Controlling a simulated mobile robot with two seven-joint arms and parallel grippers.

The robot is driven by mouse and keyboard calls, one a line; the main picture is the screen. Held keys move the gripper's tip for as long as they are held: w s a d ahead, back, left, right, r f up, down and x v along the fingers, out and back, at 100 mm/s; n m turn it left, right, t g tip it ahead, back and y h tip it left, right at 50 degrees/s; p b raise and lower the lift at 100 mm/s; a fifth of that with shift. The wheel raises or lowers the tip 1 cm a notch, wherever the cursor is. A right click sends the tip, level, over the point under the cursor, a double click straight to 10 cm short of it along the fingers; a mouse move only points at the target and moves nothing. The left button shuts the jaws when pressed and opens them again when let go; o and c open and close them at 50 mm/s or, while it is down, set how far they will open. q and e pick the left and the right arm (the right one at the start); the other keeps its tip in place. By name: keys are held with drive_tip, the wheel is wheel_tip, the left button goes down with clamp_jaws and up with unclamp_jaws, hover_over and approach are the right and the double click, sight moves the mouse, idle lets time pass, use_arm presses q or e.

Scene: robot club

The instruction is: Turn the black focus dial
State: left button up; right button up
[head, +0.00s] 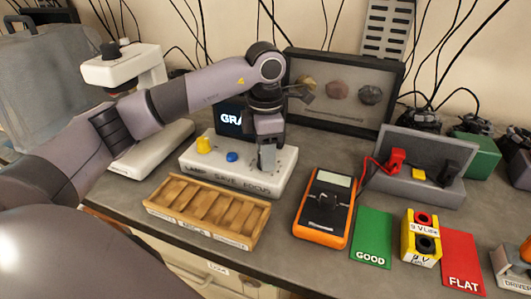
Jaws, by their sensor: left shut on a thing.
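A white control box (215,172) stands on the bench, with the words LAMP, SAVE and FOCUS along its front. A yellow knob (204,145) is above LAMP and a blue button (232,156) is above SAVE. My left gripper (267,165) points down at the right part of the box, above FOCUS, and is shut on the black focus dial. The fingers hide the dial, so its angle cannot be seen. My right gripper is not in view.
A small screen (230,120) stands behind the box. A wooden slotted tray (210,208) is in front, and an orange multimeter (324,207) to the right. A microscope (125,70) stands at the left. A framed rock display (325,118) is at the back.

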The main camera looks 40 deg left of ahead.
use_arm(q)
drive_tip(key=shift+r, duration=0.1)
idle(0.3)
drive_tip(key=o, duration=1)
drive_tip(key=shift+o, duration=0.2)
drive_tip(key=shift+r+b, duration=0.3)
drive_tip(key=shift+r, duration=3.25)
